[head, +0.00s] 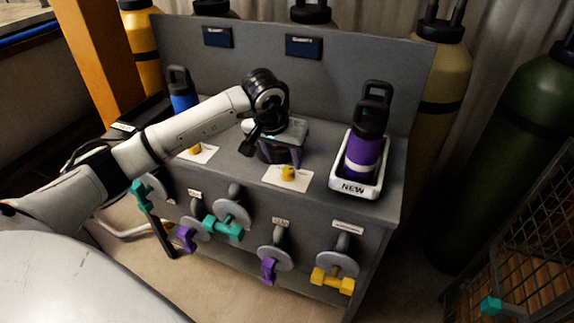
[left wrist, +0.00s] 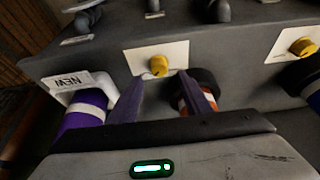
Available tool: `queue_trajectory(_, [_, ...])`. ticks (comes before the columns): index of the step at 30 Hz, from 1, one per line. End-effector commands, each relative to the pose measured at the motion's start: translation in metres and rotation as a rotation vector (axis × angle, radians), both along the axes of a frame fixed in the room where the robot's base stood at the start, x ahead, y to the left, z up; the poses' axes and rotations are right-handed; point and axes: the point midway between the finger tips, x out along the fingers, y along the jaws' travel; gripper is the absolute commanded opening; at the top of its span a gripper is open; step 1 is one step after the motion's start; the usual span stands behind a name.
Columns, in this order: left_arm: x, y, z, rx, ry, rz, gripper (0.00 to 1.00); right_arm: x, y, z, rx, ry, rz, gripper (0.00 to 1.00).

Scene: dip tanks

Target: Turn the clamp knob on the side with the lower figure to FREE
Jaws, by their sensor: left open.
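Two yellow knobs sit on white plates on the grey bench top: a left knob (head: 195,149) and a middle knob (head: 288,174). My left gripper (head: 282,160) is above the bench, behind the middle knob, with dark purple fingers pointing down. It is open and holds nothing. In the left wrist view, the middle knob (left wrist: 159,66) shows between the open fingertips (left wrist: 162,74), apart from them; the left knob (left wrist: 303,46) is at the right. Two small dark blue displays, left (head: 217,37) and right (head: 303,46), hang on the back panel; their figures are unreadable. Knob markings are unreadable.
A purple bottle (head: 362,153) stands in a white holder (head: 366,189) marked NEW. A dark cylinder with an orange band (left wrist: 184,100) is beside the fingers. A blue bottle (head: 182,95) stands at the left. Teal, purple and yellow handles project from the bench front.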

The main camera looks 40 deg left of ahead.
Motion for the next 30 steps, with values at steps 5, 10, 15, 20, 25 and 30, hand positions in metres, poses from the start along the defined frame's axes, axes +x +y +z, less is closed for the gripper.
queue_trajectory(5, [0.011,0.002,-0.029,-0.003,0.002,0.000,0.45,0.000,0.000,0.002,-0.001,0.003,0.001,0.00])
queue_trajectory(10, [0.017,0.003,-0.043,-0.003,0.000,0.000,0.45,-0.001,0.000,0.002,-0.001,0.003,0.001,0.00])
queue_trajectory(15, [0.019,0.004,-0.047,-0.004,-0.001,-0.002,0.45,-0.001,0.000,0.002,-0.001,0.004,0.002,0.00])
queue_trajectory(20, [0.019,0.004,-0.047,-0.004,-0.001,-0.002,0.45,-0.001,0.000,0.002,-0.001,0.004,0.002,0.00])
queue_trajectory(25, [0.019,0.004,-0.047,-0.003,-0.001,0.000,0.18,-0.001,0.000,0.002,-0.001,0.003,0.002,0.00])
queue_trajectory(30, [0.019,0.004,-0.047,-0.003,-0.001,0.000,0.03,-0.001,0.000,0.002,-0.001,0.003,0.002,0.00])
